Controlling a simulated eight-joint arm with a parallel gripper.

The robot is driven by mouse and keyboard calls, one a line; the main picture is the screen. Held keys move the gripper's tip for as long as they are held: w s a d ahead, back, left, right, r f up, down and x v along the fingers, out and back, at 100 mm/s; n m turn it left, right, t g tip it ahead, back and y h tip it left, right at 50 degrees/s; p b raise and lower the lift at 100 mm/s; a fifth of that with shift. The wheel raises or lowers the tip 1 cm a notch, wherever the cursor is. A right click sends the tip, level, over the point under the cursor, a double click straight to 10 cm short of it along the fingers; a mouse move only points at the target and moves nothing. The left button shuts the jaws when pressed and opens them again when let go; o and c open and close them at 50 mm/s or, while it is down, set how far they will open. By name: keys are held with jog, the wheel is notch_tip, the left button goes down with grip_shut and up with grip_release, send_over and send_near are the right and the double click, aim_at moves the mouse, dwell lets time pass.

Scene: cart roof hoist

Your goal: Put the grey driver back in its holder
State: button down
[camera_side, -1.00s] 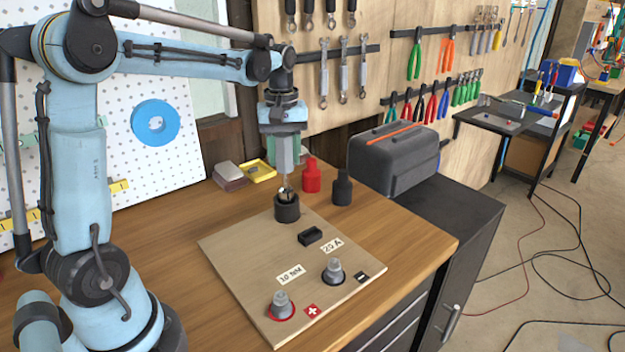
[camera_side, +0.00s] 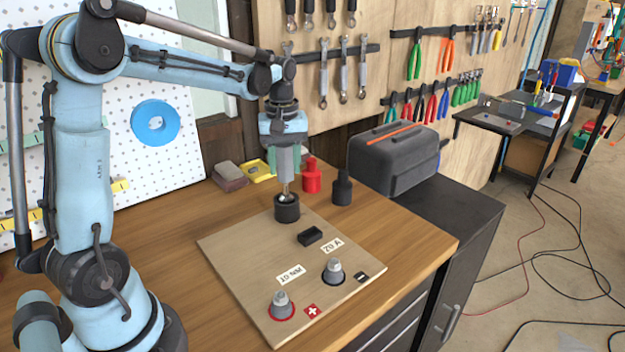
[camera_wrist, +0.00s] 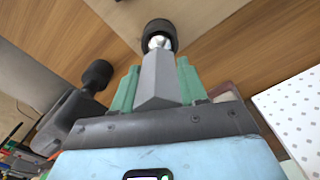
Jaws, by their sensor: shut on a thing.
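My gripper (camera_wrist: 157,68) has its green fingers shut on the grey driver (camera_wrist: 158,82), one finger on each side. In the side view the grey driver (camera_side: 286,164) hangs upright, its metal end pointing down. The black round holder (camera_side: 287,208) stands on the back corner of the wooden board. The driver's metal end is at the mouth of the holder, and in the wrist view it shows against the holder's black ring (camera_wrist: 160,26). How deep the end reaches inside is hidden.
The board (camera_side: 235,255) also bears a black block (camera_side: 310,236) and two grey terminals (camera_side: 281,305). A red bottle (camera_side: 312,178) and a black bottle (camera_side: 342,190) stand close behind the holder. A dark toolbox (camera_side: 395,165) is further right.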

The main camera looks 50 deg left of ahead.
jog(key=shift+f, duration=0.55)
jog(key=c, duration=0.5)
grip_release()
notch_tip(320, 180, up, 12)
jog(key=shift+r, duration=0.1)
jog(key=shift+d, duration=0.1)
jog(key=shift+s+d+m, duration=0.2)
jog(key=shift+d+m, duration=0.1)
jog(key=shift+d, duration=0.05)
jog(key=s+d+f+m+t, duration=0.2)
jog(key=s+d+f+m, duration=0.1)
jog(key=d+m, duration=0.1)
jog(key=s+d+f+m+t, duration=0.2)
jog(key=s+d+f+m, duration=0.1)
jog(key=d, duration=0.1)
jog(key=s+d+f+m+t, duration=0.3)
jog(key=d+f+m, duration=0.1)
jog(key=d, duration=0.1)
jog(key=shift+s+d+m, duration=0.1)
jog(key=shift+s+m, duration=0.2)
jog(key=shift+s, duration=0.1)
